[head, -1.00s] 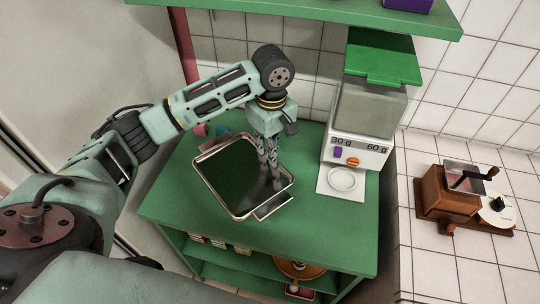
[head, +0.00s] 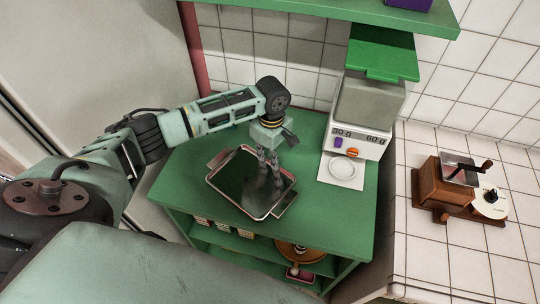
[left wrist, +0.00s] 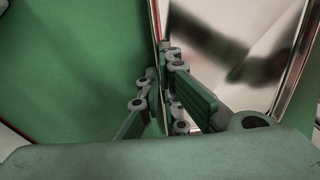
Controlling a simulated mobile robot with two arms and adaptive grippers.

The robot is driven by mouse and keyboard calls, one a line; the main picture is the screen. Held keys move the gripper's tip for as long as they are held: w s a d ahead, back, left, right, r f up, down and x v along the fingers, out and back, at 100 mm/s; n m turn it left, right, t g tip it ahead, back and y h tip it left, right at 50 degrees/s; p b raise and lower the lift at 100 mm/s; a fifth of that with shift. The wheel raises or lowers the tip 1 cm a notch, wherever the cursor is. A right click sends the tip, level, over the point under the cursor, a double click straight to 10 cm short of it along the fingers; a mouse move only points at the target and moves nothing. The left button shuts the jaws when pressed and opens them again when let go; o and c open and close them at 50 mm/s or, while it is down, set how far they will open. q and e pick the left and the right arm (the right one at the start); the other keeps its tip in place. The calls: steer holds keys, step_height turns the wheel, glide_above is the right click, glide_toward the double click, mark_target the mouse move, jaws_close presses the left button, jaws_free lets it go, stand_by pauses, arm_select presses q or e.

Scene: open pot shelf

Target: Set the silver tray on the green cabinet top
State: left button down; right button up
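The silver tray (head: 231,182) is over the left half of the green cabinet top (head: 325,215), its shiny floor reflecting green and my fingers. It looks roughly level; I cannot tell whether its underside touches the top. One finger is over the tray floor, the other outside over green. My right gripper is not in view.
A white scale (head: 359,145) with a green-lidded container stands on the cabinet top's right. A wooden coffee grinder (head: 448,190) is on the tiled counter at right. A green shelf (head: 330,12) hangs above. Free green surface lies in front of the scale.

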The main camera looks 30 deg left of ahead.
arm_select(q)
steer(key=c, duration=2.4)
jaws_free()
steer(key=shift+c, duration=0.2)
steer(key=o, duration=0.5)
steer(key=shift+c, duration=0.2)
step_height(320, 180, up, 12)
steer(key=b, duration=0.1)
steer(key=shift+w, duration=0.2)
steer(key=shift+d+r, duration=0.1)
